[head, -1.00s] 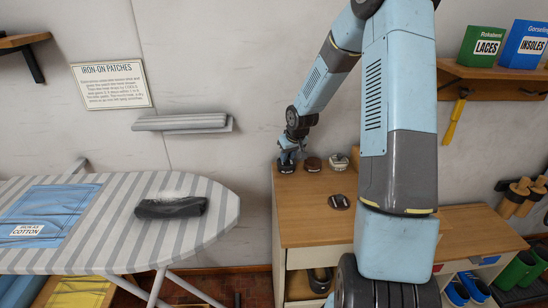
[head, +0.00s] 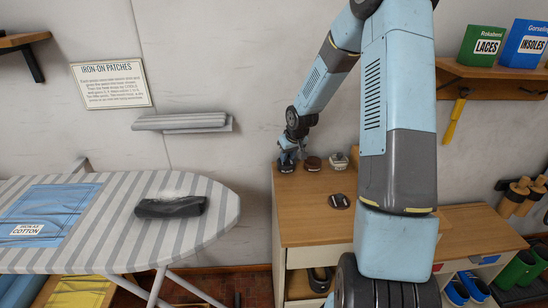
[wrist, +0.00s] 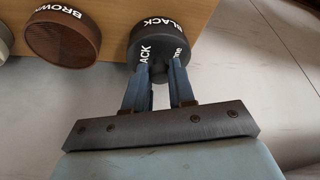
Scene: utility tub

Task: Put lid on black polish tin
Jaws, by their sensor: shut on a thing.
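The black polish tin (wrist: 148,27), lettered "BLACK", stands near the cabinet's edge in the wrist view. My gripper (wrist: 160,72) is shut on the dark knob of the black lid (wrist: 161,57), which also carries white lettering. The lid overlaps the tin in this view; I cannot tell whether it is seated or just above it. In the head view my gripper (head: 286,161) points down at the back left corner of the cabinet top, with the dark tin and lid small and partly hidden beneath it.
A brown tin (wrist: 62,38) stands close to the left in the wrist view, right of my gripper in the head view (head: 312,163). A pale-labelled tin (head: 339,161) stands further right. A dark flat round piece (head: 339,201) lies on the cabinet top (head: 300,215), whose front left is clear.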

